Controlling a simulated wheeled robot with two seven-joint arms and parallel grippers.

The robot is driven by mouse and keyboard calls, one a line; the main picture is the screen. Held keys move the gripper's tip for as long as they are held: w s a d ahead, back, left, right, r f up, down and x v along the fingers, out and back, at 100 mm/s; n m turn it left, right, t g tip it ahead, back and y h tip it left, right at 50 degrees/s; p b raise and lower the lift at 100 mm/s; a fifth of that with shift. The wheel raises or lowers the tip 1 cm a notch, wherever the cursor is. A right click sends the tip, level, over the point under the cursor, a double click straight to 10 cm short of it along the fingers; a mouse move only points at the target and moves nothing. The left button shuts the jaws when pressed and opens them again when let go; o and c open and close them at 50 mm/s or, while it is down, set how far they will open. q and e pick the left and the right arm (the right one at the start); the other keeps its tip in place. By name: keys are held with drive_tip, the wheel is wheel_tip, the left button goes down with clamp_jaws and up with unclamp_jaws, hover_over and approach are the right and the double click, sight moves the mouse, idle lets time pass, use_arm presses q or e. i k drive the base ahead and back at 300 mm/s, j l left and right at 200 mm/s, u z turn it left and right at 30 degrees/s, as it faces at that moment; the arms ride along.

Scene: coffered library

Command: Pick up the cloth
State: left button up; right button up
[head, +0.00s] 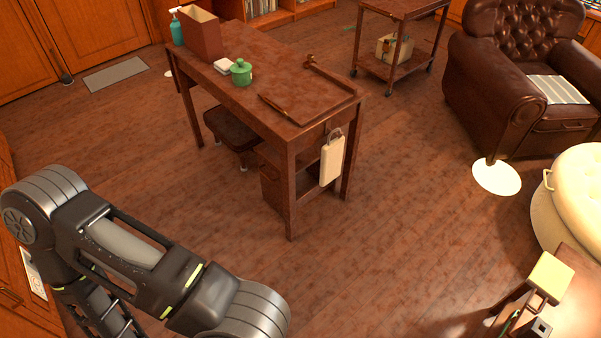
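A pale cloth with grey-green stripes (558,89) lies flat on the seat of the brown leather armchair (485,95) at the upper right. It is far from my arm. One black and grey arm of mine comes in from the left and runs out of the bottom edge. Neither of my grippers shows in the head view, so their state is hidden.
A wooden desk (270,70) stands in the middle, with a green pot (241,73) and a pale slab (332,160) hanging at its end. A wheeled cart (396,50) stands behind. A cream pouf (580,190) is at right.

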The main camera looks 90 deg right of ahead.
sight(550, 277)
drive_tip(key=z, duration=4.9)
drive_tip(key=k, duration=0.5)
drive_tip(key=j+z, duration=0.05)
drive_tip(key=j, duration=0.05)
